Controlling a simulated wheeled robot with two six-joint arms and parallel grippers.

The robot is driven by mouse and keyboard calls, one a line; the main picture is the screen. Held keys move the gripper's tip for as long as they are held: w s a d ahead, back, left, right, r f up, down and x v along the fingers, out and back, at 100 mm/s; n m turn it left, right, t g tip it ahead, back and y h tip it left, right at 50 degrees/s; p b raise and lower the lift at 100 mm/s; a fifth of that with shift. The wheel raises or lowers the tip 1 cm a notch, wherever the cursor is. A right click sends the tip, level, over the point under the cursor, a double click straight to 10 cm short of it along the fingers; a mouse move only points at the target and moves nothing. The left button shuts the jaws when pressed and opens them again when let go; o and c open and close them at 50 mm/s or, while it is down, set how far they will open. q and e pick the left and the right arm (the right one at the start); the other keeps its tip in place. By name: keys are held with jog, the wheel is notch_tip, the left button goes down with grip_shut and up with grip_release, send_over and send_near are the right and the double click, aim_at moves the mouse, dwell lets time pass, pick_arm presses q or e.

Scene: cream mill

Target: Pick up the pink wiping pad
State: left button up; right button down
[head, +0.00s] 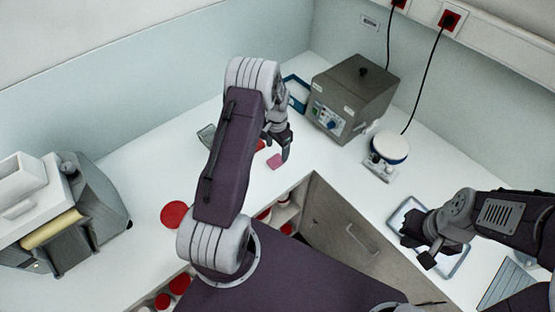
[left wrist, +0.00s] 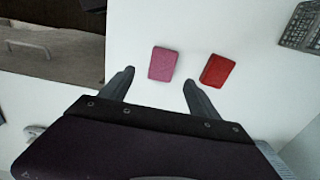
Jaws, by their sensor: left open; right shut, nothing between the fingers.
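The pink wiping pad (head: 275,161) lies flat on the white counter near its inner front corner in the head view. In the left wrist view the pink pad (left wrist: 162,64) lies just beyond and between the fingertips. My left gripper (head: 281,146) is open and empty above the counter beside the pad; its two fingers also show in the left wrist view (left wrist: 158,78). A red pad (left wrist: 217,70) lies just to the right of the pink one, apart from it; in the head view it is partly hidden by my left arm. My right gripper (head: 418,255) is shut and empty over a blue-rimmed tray at the right.
A grey metal box with a control panel (head: 352,95) stands at the back. A round white device with a blue rim (head: 388,147) is right of it. A red disc (head: 174,215) and a grey machine (head: 88,215) are at the left. A dark grid-like rack (left wrist: 301,26) is beyond the red pad.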

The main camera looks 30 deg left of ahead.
aim_at(276, 160)
pick_arm(q)
jog(key=shift+w+f, duration=0.15)
jog(key=shift+f, duration=0.6)
jog(key=f+p, duration=0.2)
jog(key=f, duration=0.1)
jog(key=f+p, duration=0.1)
jog(key=f, duration=0.1)
jog(key=shift+s+a, duration=0.25)
jog(key=shift+w+f, duration=0.1)
jog(key=shift+f, duration=0.05)
jog(key=c, duration=1.5)
jog(key=r+b, duration=0.2)
jog(key=r, duration=0.2)
jog(key=shift+d+r+b, duration=0.1)
jog(key=shift+d+b, duration=0.1)
jog(key=shift+b, duration=0.1)
jog(key=shift+c, duration=0.2)
jog(key=d+r+b, duration=0.3)
jog(key=d+r, duration=0.4)
jog(key=d, duration=0.4)
jog(key=shift+d, duration=0.15)
